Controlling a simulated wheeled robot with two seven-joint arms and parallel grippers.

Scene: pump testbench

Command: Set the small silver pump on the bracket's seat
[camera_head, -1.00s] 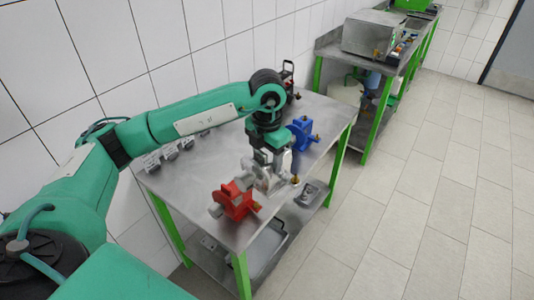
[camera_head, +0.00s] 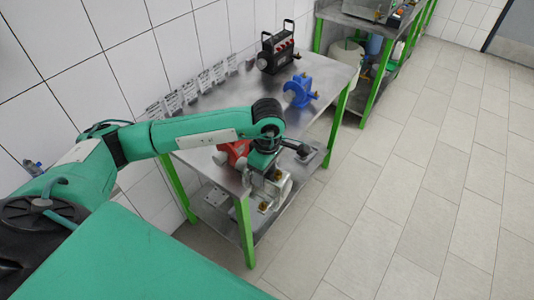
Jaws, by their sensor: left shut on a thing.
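The small silver pump (camera_head: 277,190), with brass-coloured fittings, hangs under my left gripper (camera_head: 265,172). That gripper points down and is shut on it; its fingertips are partly hidden. In the picture the pump lies across the table's near right edge, over the lower shelf. I cannot tell its height. I cannot clearly make out the bracket or its seat; a dark, round-ended part (camera_head: 301,149) shows just right of the wrist, but I cannot tell what it is. My right gripper is not in view.
A red pump (camera_head: 233,153) is partly behind my left forearm on the steel table (camera_head: 240,97). A blue pump (camera_head: 300,90) and a black device with a handle (camera_head: 277,49) stand farther back. White cards (camera_head: 195,90) line the wall side. The floor on the right is clear.

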